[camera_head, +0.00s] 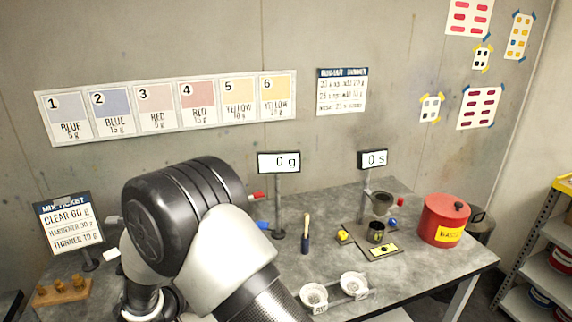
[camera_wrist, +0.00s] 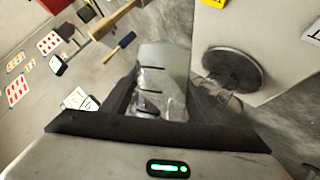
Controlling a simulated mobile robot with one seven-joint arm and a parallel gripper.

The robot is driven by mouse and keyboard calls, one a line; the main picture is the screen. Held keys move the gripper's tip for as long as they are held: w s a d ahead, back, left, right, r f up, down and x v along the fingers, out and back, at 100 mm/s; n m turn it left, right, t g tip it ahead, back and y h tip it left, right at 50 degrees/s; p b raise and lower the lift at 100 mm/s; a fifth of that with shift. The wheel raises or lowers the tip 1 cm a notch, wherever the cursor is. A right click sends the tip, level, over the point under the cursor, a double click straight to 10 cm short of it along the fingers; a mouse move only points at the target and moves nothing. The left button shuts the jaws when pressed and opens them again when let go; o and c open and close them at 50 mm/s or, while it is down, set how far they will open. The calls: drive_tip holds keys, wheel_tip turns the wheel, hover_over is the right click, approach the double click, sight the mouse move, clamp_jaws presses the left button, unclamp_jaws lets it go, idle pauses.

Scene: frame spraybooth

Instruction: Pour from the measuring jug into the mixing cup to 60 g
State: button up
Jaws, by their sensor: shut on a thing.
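The measuring jug (camera_wrist: 165,80) is clear with black level marks. In the wrist view it sits between the two dark fingers of my gripper (camera_wrist: 163,100), which is shut on it. The contents of the jug are hard to make out. In the head view my arm hides the gripper and the jug. I cannot pick out the mixing cup in either view; my arm covers that part of the bench. The scale display (camera_head: 278,162) reads 0 g.
The mix ticket (camera_head: 68,226) lists clear 60 g. A brush (camera_head: 306,234) stands right of the display post. A timer (camera_head: 373,159) and red waste can (camera_head: 443,220) stand right. A dark round disc (camera_wrist: 233,68) shows in the wrist view.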

idle(0.8)
drive_tip(key=shift+w+a+n+g+h, duration=0.2)
drive_tip(key=shift+n+g+h, duration=0.1)
drive_tip(key=shift+n+h, duration=0.15)
idle(0.5)
drive_tip(key=shift+s+d+r+n+g+h, duration=0.15)
drive_tip(key=shift+n+g+h, duration=0.15)
drive_tip(key=shift+n+h, duration=0.2)
idle(0.5)
drive_tip(key=shift+h, duration=0.25)
idle(0.6)
drive_tip(key=shift+r+n, duration=0.1)
drive_tip(key=shift+n, duration=0.25)
